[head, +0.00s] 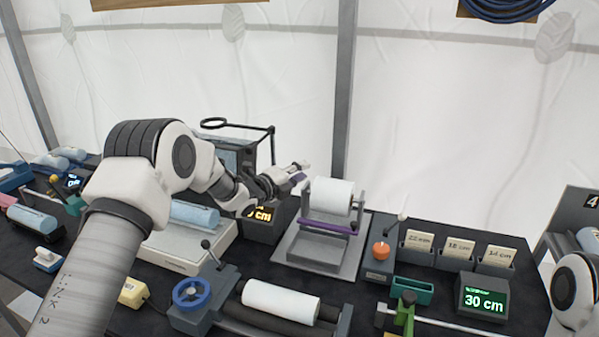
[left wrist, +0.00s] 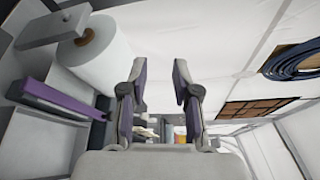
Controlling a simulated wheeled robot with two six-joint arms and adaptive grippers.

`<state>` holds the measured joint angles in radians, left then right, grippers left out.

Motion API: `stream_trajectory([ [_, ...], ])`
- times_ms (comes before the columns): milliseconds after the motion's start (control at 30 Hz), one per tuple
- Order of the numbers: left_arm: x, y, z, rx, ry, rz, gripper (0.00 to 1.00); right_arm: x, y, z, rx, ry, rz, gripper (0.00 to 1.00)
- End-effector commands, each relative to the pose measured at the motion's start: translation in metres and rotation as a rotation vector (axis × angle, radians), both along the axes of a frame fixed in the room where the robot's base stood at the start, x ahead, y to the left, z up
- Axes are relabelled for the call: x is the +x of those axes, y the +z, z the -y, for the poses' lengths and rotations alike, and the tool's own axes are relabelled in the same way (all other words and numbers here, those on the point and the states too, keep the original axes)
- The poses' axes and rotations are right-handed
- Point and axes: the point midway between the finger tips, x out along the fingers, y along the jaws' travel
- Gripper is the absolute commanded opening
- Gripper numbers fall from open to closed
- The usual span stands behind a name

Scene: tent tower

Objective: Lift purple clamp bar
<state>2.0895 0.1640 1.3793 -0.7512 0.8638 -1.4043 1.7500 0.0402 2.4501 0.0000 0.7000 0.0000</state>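The purple clamp bar (head: 327,226) lies across the front of a grey stand, below a white roll (head: 332,195). In the left wrist view the purple bar (left wrist: 64,98) is at the left, beside the white roll (left wrist: 98,52). My left gripper (head: 302,173) is at the left of the roll, above and to the left of the bar, and touches neither as far as I can see. In the left wrist view its two purple-padded fingers (left wrist: 160,92) are apart with nothing between them. My right gripper is not in view; only part of my right arm shows at the right edge.
A lever box with an orange knob (head: 381,250) stands right of the roll stand (head: 296,246). A display (head: 484,302) reads 30 cm. Card holders (head: 457,257) stand behind it. A roller device with a blue handwheel (head: 190,293) is in front.

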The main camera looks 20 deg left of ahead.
Motion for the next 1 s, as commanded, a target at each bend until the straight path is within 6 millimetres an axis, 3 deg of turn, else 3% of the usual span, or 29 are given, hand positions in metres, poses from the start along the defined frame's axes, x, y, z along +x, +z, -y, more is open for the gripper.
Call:
stream_trajectory([
  [233, 0.000, 0.000, 0.000, 0.000, 0.000, 0.000, 0.00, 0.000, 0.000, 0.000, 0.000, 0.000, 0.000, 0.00],
  [267, 0.000, 0.000, 0.000, 0.000, 0.000, 0.000, 0.05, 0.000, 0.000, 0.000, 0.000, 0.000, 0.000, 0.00],
  [300, 0.000, 0.000, 0.000, 0.000, 0.000, 0.000, 0.19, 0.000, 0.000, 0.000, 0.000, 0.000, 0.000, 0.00],
  [400, 0.000, 0.000, 0.000, 0.000, 0.000, 0.000, 0.48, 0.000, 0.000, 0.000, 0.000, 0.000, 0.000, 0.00],
  [767, -0.005, 0.001, -0.003, 0.000, 0.001, -0.001, 0.48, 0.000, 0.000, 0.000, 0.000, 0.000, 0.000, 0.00],
  [1000, -0.051, 0.006, -0.024, -0.004, 0.004, -0.002, 0.48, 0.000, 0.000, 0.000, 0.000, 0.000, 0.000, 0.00],
])
